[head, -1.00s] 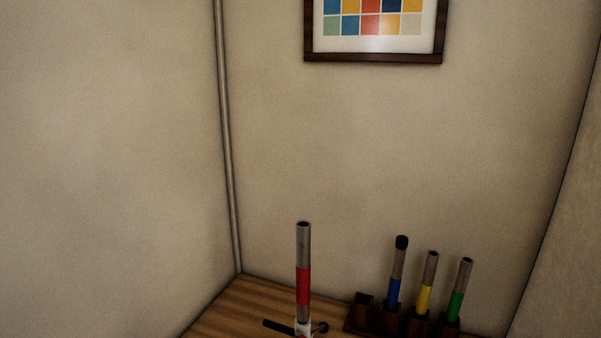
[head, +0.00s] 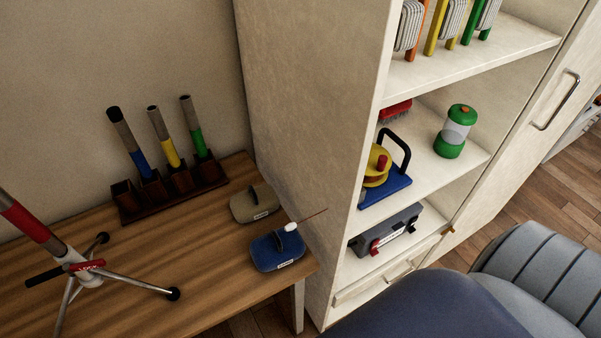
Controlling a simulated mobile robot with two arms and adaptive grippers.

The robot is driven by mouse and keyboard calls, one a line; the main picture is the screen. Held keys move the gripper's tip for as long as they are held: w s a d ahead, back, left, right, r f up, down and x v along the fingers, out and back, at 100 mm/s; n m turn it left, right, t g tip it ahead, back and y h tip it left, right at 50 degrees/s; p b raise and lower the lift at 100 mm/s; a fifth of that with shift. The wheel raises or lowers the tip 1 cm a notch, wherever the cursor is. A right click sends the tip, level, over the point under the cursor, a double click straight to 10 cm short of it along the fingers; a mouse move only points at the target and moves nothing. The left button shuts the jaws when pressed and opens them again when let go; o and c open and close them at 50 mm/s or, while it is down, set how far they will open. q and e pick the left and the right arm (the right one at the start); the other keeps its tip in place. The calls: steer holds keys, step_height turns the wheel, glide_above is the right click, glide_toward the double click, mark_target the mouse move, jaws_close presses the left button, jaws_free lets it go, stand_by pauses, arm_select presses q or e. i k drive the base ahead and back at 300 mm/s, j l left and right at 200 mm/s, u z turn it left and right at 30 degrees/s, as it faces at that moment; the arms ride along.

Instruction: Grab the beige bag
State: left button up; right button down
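The beige bag (head: 255,203) is a small, flat, rounded pouch with a dark handle strap and a white label. It lies on the wooden table (head: 200,267) near its right end. A similar blue bag (head: 277,251) lies just in front of it, close to the table's corner. Neither gripper shows in the head view, and nothing touches the beige bag.
A dark rack (head: 173,191) with blue, yellow and green tubes stands left of the bags. A tripod (head: 87,269) with a red-banded pole stands at far left. Cream shelves (head: 427,75) rise close on the right. A small white-tipped object (head: 291,227) sits by the blue bag.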

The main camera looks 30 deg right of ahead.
mark_target(250, 205)
steer(key=i+z, duration=0.1)
steer(key=z, duration=0.45)
steer(key=k+l+z, duration=0.1)
steer(key=l+z, duration=0.3)
steer(key=l, duration=0.3)
